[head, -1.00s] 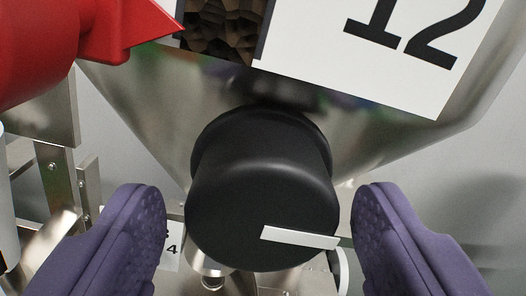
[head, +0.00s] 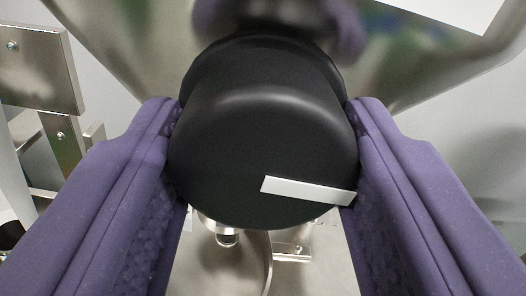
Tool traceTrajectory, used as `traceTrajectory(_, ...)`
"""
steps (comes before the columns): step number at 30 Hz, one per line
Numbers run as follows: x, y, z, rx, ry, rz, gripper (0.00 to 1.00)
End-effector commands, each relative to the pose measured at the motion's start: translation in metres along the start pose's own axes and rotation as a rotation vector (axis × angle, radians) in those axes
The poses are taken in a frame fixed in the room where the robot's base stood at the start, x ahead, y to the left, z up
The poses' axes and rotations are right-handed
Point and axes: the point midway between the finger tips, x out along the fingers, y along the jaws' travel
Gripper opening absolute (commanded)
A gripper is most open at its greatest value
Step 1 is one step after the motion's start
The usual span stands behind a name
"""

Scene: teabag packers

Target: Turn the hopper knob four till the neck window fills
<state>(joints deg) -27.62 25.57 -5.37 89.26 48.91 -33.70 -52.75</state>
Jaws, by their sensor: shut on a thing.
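The black round hopper knob (head: 255,130) fills the middle of the head view. A white pointer bar (head: 308,190) on its face lies toward the lower right and tilts slightly down to the right. My gripper (head: 262,150) is shut on the knob, with one purple finger against its left side and the other against its right. The steel hopper (head: 120,40) slopes behind the knob and mirrors the purple fingers. The neck window is out of view.
A steel bracket (head: 40,70) with bolts stands at the left. A curved steel part (head: 235,265) lies below the knob. A white label corner (head: 450,15) shows at the upper right. Grey wall shows at the right.

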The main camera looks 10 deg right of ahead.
Motion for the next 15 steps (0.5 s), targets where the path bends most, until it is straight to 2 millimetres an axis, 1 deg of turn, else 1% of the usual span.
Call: traceTrajectory(15,0.0,-0.002,0.0006,0.368,0.0,0.0,0.22)
